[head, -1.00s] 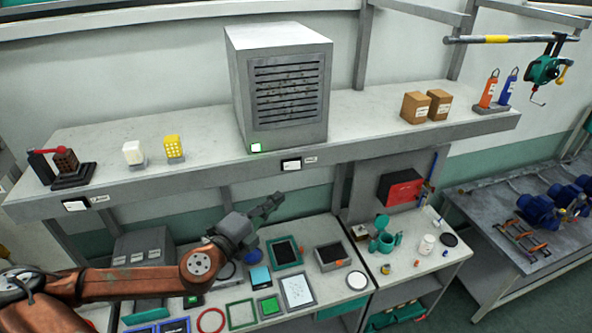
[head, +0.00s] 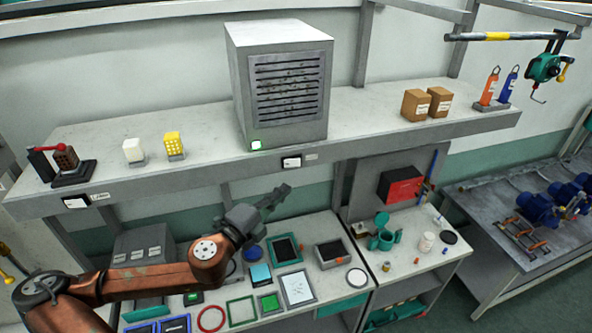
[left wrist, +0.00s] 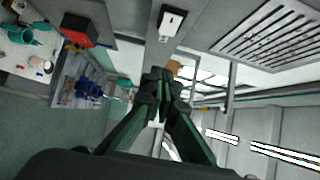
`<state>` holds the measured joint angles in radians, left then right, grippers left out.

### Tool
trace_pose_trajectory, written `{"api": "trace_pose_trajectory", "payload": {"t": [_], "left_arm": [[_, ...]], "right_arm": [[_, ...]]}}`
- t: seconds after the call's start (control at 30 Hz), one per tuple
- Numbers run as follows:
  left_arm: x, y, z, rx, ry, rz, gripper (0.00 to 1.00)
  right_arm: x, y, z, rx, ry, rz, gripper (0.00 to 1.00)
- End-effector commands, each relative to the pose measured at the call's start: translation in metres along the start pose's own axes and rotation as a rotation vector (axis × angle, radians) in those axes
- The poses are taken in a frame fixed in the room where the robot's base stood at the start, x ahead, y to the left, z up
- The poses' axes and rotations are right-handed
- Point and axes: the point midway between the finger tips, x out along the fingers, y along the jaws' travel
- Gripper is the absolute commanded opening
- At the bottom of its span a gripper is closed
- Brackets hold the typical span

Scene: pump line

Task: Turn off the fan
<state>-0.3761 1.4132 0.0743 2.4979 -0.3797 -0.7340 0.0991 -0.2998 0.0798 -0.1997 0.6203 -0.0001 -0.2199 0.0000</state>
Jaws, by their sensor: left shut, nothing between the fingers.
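The fan is a grey box unit (head: 281,90) with a slatted front grille, standing on the long shelf. A small white square with a green glow (head: 256,145) sits at its lower left front corner. A white plate in a dark frame (head: 291,163) is on the shelf's front edge below the fan. My left gripper (head: 285,190) is shut and empty, below the shelf edge and apart from it. In the left wrist view its closed fingers (left wrist: 160,78) point towards a white plate in a dark frame (left wrist: 172,22), with a slatted grille (left wrist: 270,35) at upper right. My right gripper is out of view.
The shelf (head: 370,130) also holds a red-handled device (head: 66,160), white and yellow blocks, brown boxes (head: 427,104) and orange and blue bottles. Below it, a bench (head: 325,285) carries frames and trays. The space just in front of the shelf edge is free.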

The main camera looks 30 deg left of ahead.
Motion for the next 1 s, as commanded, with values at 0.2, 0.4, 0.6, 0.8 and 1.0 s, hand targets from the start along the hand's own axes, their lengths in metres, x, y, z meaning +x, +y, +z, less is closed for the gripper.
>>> {"api": "trace_pose_trajectory", "payload": {"t": [0.2,0.4,0.6,0.8,1.0], "left_arm": [[0.015,0.004,0.000,0.000,-0.001,-0.007,0.00],[0.026,0.004,-0.001,0.000,0.002,-0.004,0.00],[0.049,0.001,-0.001,0.005,0.002,-0.004,0.00],[0.067,-0.001,-0.001,0.000,0.002,-0.004,0.00],[0.087,0.000,0.011,0.002,-0.003,-0.001,0.00]], "right_arm": [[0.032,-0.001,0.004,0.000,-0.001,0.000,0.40],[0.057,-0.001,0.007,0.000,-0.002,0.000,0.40],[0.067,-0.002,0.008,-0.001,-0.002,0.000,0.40],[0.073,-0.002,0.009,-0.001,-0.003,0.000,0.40],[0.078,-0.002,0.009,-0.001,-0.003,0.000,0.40]]}}
